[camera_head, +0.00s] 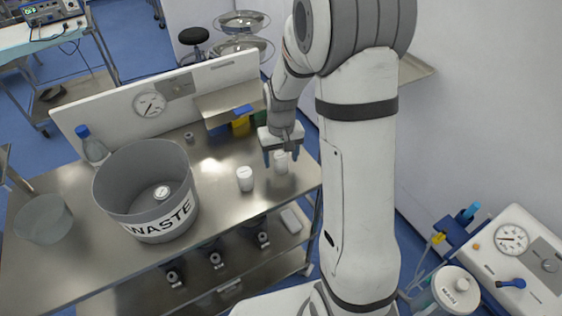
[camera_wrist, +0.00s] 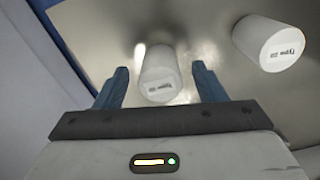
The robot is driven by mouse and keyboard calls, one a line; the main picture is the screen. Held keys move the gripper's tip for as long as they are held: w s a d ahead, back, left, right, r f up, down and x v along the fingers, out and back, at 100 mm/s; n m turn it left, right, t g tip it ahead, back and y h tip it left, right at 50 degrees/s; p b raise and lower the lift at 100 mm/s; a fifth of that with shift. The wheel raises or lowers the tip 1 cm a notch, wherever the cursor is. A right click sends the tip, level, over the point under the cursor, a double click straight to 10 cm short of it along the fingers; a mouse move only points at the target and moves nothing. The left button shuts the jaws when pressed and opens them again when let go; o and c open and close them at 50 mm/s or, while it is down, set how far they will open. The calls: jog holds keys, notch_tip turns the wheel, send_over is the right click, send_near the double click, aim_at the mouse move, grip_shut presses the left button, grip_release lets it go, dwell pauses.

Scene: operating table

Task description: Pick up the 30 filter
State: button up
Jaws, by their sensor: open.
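Two white filters stand on the steel table. One filter (camera_head: 281,163) is at the right end, right at my gripper (camera_head: 281,155). In the wrist view this filter (camera_wrist: 160,78) lies between the two blue fingers of my gripper (camera_wrist: 160,70), with gaps on both sides. The fingers are open and do not visibly grip it. The other filter (camera_head: 245,179) stands to its left in the head view and at the upper right in the wrist view (camera_wrist: 268,44). Both carry small "Type" labels; I cannot read the numbers surely.
A grey WASTE bin (camera_head: 148,222) stands left of the filters with a white piece (camera_head: 162,193) inside. A clear bowl (camera_head: 43,219) and a blue-capped bottle (camera_head: 93,149) are farther left. A raised steel shelf (camera_head: 228,101) with coloured boxes is behind.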

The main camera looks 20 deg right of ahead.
jog(key=shift+c, duration=0.4)
jog(key=c, duration=1)
jog(key=shift+o, duration=0.2)
